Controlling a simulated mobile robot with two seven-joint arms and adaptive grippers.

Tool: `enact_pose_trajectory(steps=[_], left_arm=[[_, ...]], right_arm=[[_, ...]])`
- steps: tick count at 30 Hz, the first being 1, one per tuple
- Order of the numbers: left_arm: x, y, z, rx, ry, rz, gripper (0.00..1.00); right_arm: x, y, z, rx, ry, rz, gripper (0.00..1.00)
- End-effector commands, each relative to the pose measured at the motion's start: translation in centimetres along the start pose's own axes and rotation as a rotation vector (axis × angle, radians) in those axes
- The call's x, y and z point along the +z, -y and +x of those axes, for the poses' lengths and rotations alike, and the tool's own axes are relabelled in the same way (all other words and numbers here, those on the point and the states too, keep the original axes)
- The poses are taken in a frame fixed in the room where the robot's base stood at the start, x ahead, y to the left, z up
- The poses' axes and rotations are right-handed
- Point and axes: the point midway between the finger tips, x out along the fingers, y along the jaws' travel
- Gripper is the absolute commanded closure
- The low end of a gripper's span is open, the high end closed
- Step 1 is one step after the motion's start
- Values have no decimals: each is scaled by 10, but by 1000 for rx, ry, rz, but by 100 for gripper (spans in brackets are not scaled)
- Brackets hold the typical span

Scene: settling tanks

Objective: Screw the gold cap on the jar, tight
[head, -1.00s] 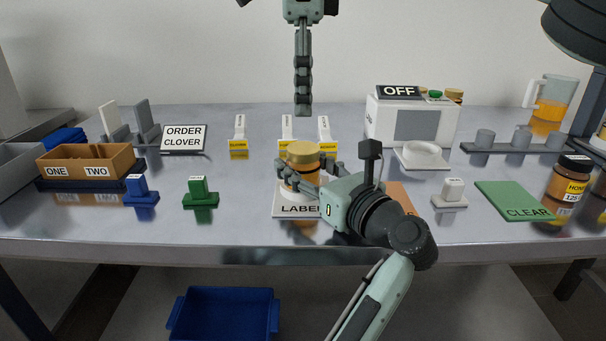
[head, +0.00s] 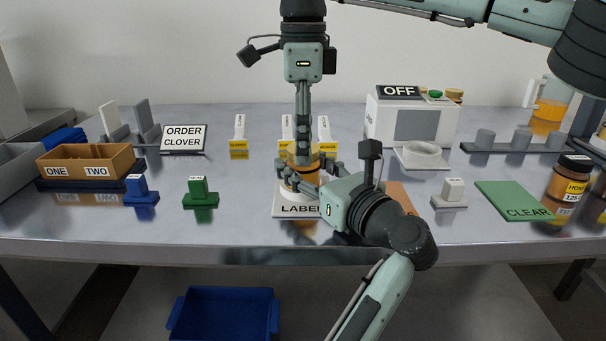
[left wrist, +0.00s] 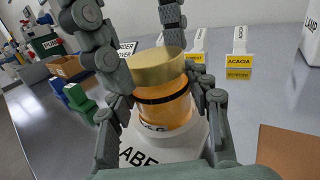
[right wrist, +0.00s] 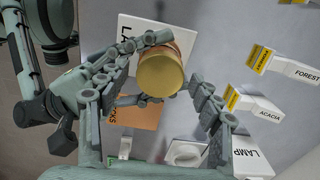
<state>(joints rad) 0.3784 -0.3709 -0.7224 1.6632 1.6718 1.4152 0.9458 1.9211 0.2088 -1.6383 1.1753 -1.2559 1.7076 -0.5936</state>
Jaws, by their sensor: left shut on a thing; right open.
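An amber jar (left wrist: 168,112) stands upright on a white block marked "LABEL" (head: 293,210). The gold cap (left wrist: 157,68) sits on the jar's mouth, with a dark band just below it. I cannot tell how far it is threaded. My left gripper (head: 308,183) is shut around the jar's body from the front, below the cap. My right gripper (head: 303,158) points straight down from above the jar. Its fingers are open on either side of the cap, which also shows in the right wrist view (right wrist: 160,75). Contact between those fingers and the cap is unclear.
Yellow-labelled tags (head: 239,140) stand behind the jar. A white machine with an "OFF" sign (head: 398,92) is at back right. Green (head: 200,195) and blue (head: 141,190) stamps stand left. A dark-lidded honey jar (head: 568,178) is far right.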

Motion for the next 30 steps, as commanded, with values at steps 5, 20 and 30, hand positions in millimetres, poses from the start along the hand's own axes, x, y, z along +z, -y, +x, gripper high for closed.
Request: enact_pose_trajectory(steps=[5, 20, 30], left_arm=[[0, 0, 0, 0, 0, 0, 100], [0, 0, 0, 0, 0, 0, 100], [0, 0, 0, 0, 0, 0, 100]], right_arm=[[0, 0, 1, 0, 0, 0, 35], [0, 0, 1, 1, 0, 0, 85], [0, 0, 1, 1, 0, 2, 37]])
